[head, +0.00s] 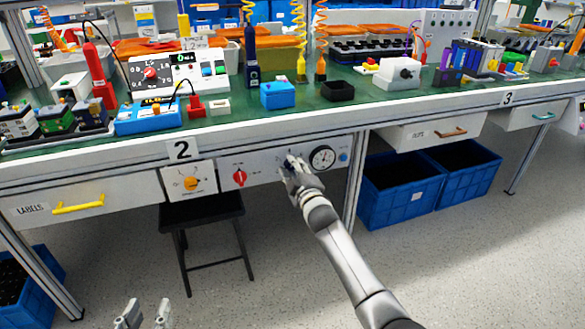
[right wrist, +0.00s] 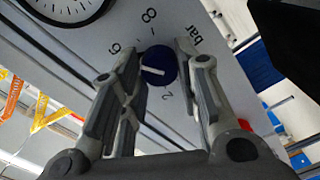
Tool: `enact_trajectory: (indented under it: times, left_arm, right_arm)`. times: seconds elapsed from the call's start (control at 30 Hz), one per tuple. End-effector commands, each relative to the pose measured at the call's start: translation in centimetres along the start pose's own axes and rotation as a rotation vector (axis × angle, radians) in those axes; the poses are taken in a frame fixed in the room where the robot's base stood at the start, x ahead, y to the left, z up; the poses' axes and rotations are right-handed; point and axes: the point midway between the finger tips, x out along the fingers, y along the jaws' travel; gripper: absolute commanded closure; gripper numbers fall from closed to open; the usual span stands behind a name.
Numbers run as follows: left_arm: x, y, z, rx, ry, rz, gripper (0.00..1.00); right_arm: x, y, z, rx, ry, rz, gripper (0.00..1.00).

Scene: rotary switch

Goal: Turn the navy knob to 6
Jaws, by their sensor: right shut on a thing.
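The navy knob (right wrist: 158,66) is on the front panel below the bench; in the head view (head: 290,160) my right gripper mostly hides it. In the right wrist view it is round, with a white pointer line lying nearly level in the picture, slightly tilted. Printed marks around it include 8, 2, "bar" and what looks like 6. I cannot tell for sure which mark the pointer meets. My right gripper (right wrist: 155,75) is shut on the knob, one finger on each side. My left gripper (head: 146,318) is open and empty at the bottom edge of the head view, far from the panel.
A round gauge (head: 322,158) sits close right of the knob. A red knob (head: 240,177) and an orange knob (head: 192,184) are to the left. A black stool (head: 205,210) stands below them. Blue crates (head: 405,205) stand on the floor to the right.

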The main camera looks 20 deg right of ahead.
Motion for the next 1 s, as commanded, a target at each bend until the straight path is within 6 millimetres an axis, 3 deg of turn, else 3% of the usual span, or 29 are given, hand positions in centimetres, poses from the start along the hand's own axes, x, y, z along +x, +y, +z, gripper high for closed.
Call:
enact_trajectory:
  times: [0.43, 0.47, 0.6, 1.0]
  left_arm:
    - [-0.03, -0.05, 0.16, 0.0, -0.008, -0.001, 0.6]
    - [-0.02, -0.05, 0.15, 0.0, -0.008, -0.001, 0.6]
    - [-0.02, -0.06, 0.13, 0.0, -0.007, -0.001, 0.6]
    - [-0.05, 0.03, 0.24, 0.0, -0.01, 0.001, 0.6]
  right_arm:
    - [-0.07, -0.32, 0.16, 0.008, -0.003, -0.005, 0.94]
    - [-0.07, -0.32, 0.16, 0.008, -0.003, -0.005, 0.66]
    - [-0.05, -0.23, 0.1, 0.008, -0.002, -0.004, 0.48]
    - [-0.32, -0.08, 0.07, 0.007, -0.001, -0.001, 0.48]
